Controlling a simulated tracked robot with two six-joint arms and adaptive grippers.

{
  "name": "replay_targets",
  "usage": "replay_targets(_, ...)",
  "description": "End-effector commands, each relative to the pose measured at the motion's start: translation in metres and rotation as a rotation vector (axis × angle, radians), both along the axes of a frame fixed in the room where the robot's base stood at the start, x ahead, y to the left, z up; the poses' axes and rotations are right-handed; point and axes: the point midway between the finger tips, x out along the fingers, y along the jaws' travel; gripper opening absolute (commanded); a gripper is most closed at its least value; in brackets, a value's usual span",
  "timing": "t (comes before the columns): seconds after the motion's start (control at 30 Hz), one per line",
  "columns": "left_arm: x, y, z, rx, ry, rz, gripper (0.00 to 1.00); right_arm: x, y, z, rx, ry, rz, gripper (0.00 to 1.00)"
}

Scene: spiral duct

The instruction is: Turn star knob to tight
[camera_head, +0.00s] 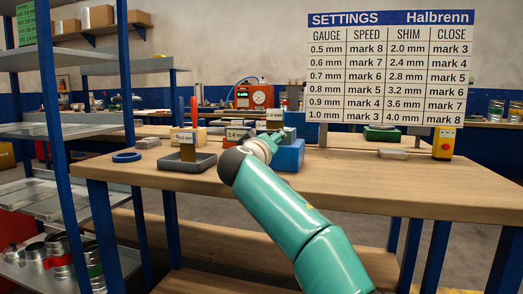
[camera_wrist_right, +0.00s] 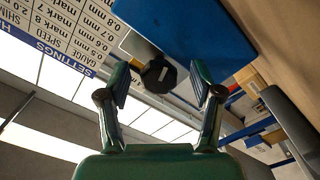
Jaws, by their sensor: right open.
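The star knob (camera_wrist_right: 158,75) is a dark, faceted knob with a pale mark on its face, below the edge of a blue block (camera_wrist_right: 190,30) in the right wrist view. My right gripper (camera_wrist_right: 159,82) is open, with one finger on each side of the knob; gaps show and I cannot see contact. In the head view my right gripper (camera_head: 266,146) is at the left side of the blue block (camera_head: 289,156) on the workbench (camera_head: 400,185). The knob is hidden there behind the gripper. My left gripper is not in view.
A settings board (camera_head: 394,67) stands behind, with a yellow box with a red button (camera_head: 444,143) at right. The bench front right is clear.

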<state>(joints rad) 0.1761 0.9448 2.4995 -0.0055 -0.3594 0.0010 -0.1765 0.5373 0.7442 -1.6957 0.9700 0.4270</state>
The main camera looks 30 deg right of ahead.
Motion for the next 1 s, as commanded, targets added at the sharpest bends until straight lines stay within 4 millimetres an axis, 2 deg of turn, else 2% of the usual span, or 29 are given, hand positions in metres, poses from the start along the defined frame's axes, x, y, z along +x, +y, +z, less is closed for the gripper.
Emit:
replay_targets(0.27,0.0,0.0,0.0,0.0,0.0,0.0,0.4,-0.019,0.021,0.001,-0.001,-0.001,0.003,0.65)
replay_targets(0.5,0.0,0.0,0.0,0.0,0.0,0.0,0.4,-0.049,0.058,0.0,0.0,-0.001,0.004,0.65)
replay_targets(0.7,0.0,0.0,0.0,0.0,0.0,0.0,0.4,-0.069,0.08,-0.001,0.001,0.0,0.001,0.65)
replay_targets(1.0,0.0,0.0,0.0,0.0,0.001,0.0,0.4,-0.077,0.088,-0.001,0.002,-0.001,-0.002,0.65)
